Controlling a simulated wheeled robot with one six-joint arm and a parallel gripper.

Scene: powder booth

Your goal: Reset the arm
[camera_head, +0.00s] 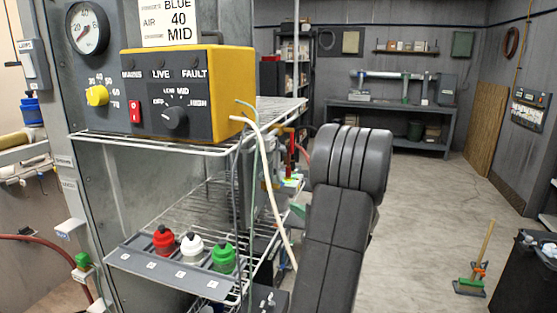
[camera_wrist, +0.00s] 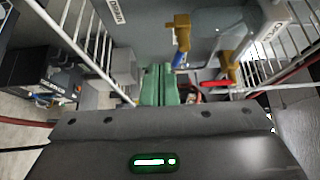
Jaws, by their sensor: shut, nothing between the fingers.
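My arm (camera_head: 345,185) is dark grey and stands bent at the centre right in the head view, beside the wire rack. My gripper (camera_wrist: 160,85) shows in the wrist view as two green fingers side by side, closed together with nothing between them. In the head view the gripper is mostly hidden behind my arm and the rack. In the wrist view a grey panel with brass-coloured fittings (camera_wrist: 181,32), one with a blue part, lies beyond the fingers. A red handle (camera_wrist: 205,84) shows just right of them; I cannot tell whether they touch.
A yellow control box (camera_head: 190,95) stands on the upper wire shelf (camera_head: 160,143). White wire bars (camera_wrist: 80,48) flank the gripper. A workbench (camera_head: 390,112) stands behind; floor to the right is mostly open.

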